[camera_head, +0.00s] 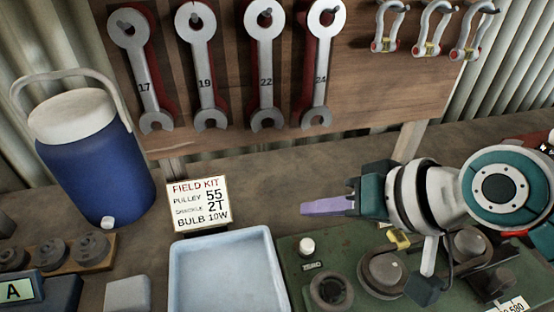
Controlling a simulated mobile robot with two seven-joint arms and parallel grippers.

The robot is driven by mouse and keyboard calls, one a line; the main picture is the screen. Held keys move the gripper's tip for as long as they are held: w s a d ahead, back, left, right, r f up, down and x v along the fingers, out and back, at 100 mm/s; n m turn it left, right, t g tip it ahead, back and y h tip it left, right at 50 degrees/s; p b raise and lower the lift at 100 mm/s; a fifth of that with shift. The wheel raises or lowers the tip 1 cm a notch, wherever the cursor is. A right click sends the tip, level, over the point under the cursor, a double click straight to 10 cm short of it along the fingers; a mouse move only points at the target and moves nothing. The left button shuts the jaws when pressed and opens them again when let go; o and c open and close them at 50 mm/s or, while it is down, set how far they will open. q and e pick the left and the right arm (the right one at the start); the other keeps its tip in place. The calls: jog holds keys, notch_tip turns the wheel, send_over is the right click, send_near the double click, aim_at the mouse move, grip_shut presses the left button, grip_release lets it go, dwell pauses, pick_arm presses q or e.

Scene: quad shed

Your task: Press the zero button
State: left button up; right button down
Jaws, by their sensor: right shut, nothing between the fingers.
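The zero button (307,246) is a small white round knob on the left back part of a green device panel (290,276). A label reading "ZERO" (312,265) sits just in front of it. My right gripper (308,208) has purple fingers that are shut and empty, pointing left. Its fingertips show above the button in the picture, apart from it; their height over the panel is hard to judge. My right arm hides part of the panel's right side. My left gripper is not in view.
A pale blue tray (177,292) stands left of the panel, with a "FIELD KIT" sign (198,205) behind it. A blue jug (98,165) stands at the left. Several wrenches (266,70) hang on a wooden board behind. Round dials (332,292) rise from the panel.

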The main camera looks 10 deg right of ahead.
jog(key=b, duration=0.4)
send_over(312, 254)
notch_tip(312, 254, down, 4)
jog(key=shift+f, duration=0.2)
jog(key=shift+f+b, duration=0.4)
jog(key=shift+f, duration=0.45)
jog(key=shift+f, duration=0.1)
dwell(0.8)
jog(key=shift+f, duration=0.3)
jog(key=shift+f+b, duration=0.55)
dwell(0.5)
dwell(0.4)
jog(key=shift+r+p, duration=0.95)
jog(key=shift+p, duration=0.15)
